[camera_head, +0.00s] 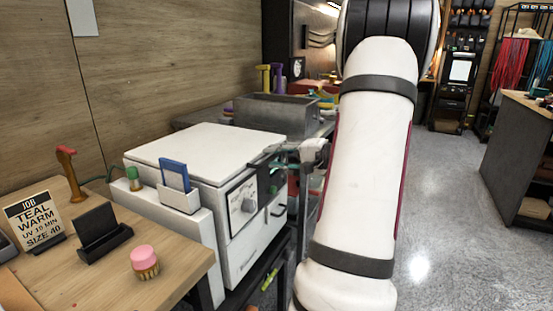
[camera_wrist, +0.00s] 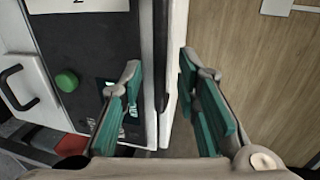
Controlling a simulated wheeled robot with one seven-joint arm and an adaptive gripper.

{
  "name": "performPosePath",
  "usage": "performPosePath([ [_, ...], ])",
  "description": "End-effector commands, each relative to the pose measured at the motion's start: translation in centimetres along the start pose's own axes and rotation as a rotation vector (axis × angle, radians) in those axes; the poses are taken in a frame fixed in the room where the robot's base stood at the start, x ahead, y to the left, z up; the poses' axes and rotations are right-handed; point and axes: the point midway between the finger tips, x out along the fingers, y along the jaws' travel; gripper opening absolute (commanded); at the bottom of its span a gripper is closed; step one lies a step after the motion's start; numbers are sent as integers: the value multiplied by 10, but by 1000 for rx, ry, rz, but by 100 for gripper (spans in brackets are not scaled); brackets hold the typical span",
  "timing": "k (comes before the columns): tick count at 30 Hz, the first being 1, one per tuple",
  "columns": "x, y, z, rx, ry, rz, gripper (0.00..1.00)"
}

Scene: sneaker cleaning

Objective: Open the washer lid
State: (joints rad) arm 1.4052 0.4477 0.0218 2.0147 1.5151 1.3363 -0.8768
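The white washer (camera_head: 237,238) stands left of centre in the head view. Its flat white lid (camera_head: 205,147) looks down on the body. My gripper (camera_head: 272,160) is at the lid's front right corner, partly hidden by my wrist and arm. In the wrist view my gripper (camera_wrist: 160,68) is open, with green-padded fingers apart. The lid's pale edge (camera_wrist: 176,85) runs between them. The left finger is over the dark control panel (camera_wrist: 75,50), which has a green button (camera_wrist: 66,81). I cannot tell whether either finger touches the lid.
A wooden table (camera_head: 95,270) at the front left holds a job sign (camera_head: 33,220), a black stand (camera_head: 100,233) and a pink-topped brush (camera_head: 144,262). A grey metal bin (camera_head: 275,116) stands behind the washer. Grey floor is open to the right.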

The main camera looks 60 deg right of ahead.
Motion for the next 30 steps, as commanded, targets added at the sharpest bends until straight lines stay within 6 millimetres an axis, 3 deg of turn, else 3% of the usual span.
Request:
performPosePath([
  [8, 1, 0, 0, 0, 0, 0, 30],
  [12, 1, 0, 0, 0, 0, 0, 0],
  [23, 0, -2, 0, 0, 0, 5, 0],
  [30, -4, -22, 0, -2, 1, 44, 0],
])
